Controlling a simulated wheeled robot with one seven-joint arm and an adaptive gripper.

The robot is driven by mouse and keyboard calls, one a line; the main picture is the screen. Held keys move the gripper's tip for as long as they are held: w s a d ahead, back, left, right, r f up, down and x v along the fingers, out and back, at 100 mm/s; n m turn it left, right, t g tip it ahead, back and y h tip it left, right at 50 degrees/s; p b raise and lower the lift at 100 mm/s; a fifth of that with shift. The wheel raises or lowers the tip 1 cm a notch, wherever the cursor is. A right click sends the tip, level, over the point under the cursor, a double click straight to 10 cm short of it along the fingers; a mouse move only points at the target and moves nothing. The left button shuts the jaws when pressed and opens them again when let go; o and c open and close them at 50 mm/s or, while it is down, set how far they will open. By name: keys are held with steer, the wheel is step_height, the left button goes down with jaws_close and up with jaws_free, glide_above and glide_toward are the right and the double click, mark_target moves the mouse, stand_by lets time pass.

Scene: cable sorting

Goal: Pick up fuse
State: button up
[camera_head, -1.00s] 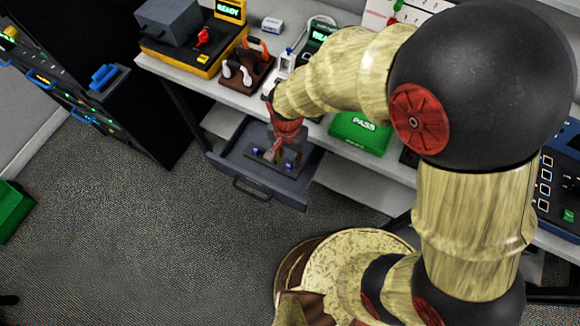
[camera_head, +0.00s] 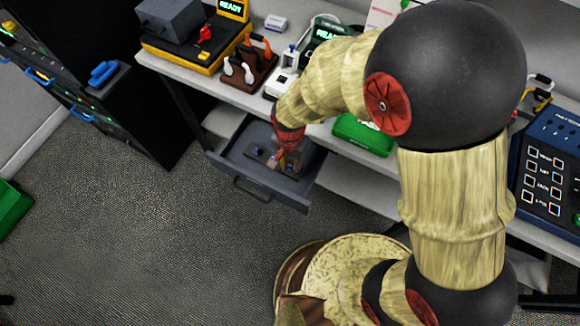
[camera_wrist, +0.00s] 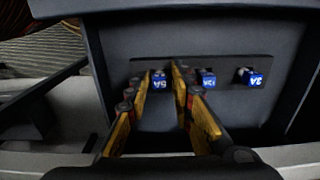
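Three blue fuses with white lettering sit in a row on a dark strip in an open drawer (camera_head: 238,179). In the wrist view, the 5A fuse (camera_wrist: 159,80) is on the left, the 13A fuse (camera_wrist: 207,77) in the middle and the 3A fuse (camera_wrist: 252,78) on the right. My gripper (camera_wrist: 162,72) is open, with its yellow fingers on either side of the 5A fuse in the picture. Contact with it cannot be made out. In the head view, my gripper (camera_head: 288,160) reaches down into the drawer and partly hides the fuses.
The drawer walls (camera_wrist: 95,75) stand close around the strip. Above the drawer, the bench (camera_head: 215,90) carries several devices, including a yellow-based unit (camera_head: 200,58) and a green case (camera_head: 362,134). A black cabinet (camera_head: 130,110) stands at left. The floor before the drawer is clear.

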mark_target(290, 167)
steer(key=c, duration=0.5)
steer(key=shift+r, duration=0.1)
steer(key=shift+r+p, duration=0.3)
steer(key=r+p, duration=0.2)
steer(key=r, duration=0.1)
steer(key=shift+s+r, duration=0.3)
steer(key=shift+s, duration=0.05)
steer(key=s+r+p, duration=0.7)
steer(key=s+r, duration=0.4)
steer(key=s, duration=0.2)
steer(key=shift+s+r, duration=0.15)
steer(key=shift+r, duration=0.15)
